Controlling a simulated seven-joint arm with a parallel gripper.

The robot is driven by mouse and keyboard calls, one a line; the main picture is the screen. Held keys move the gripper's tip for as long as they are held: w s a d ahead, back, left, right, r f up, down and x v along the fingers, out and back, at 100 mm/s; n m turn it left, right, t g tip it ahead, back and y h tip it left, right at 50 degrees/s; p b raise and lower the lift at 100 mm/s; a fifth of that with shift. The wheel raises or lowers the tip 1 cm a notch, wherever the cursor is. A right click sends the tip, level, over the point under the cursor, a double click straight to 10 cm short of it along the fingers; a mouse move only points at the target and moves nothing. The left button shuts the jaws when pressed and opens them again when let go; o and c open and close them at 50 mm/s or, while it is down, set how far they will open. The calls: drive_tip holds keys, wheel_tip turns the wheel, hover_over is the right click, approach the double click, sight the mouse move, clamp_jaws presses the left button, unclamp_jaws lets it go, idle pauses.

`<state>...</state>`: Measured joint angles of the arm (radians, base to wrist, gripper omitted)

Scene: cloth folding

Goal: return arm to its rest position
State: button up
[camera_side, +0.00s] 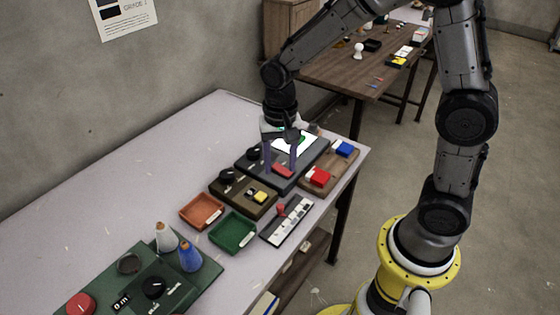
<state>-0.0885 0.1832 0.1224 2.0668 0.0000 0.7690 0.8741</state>
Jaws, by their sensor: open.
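My gripper (281,163) points down over the dark board (254,172) near the far end of the light table. Its two fingers are apart, with a gap between them. A red piece (283,170) lies on the board close to the fingertips; I cannot tell whether they touch it.
A wooden tray (339,168) with red and blue blocks stands right of the board. An orange tray (202,211), a green tray (233,231) and a white slider panel (288,219) lie nearer. A green panel (205,272) holds two cones. A brown table (345,82) stands behind.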

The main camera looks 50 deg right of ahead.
drive_tip(key=s+d+r+n+t, duration=0.15)
drive_tip(key=s+r+t, duration=0.4)
drive_tip(key=r, duration=0.75)
drive_tip(key=s+d+n, duration=0.1)
drive_tip(key=s+n, duration=0.6)
drive_tip(key=s, duration=0.5)
drive_tip(key=shift+d, duration=0.25)
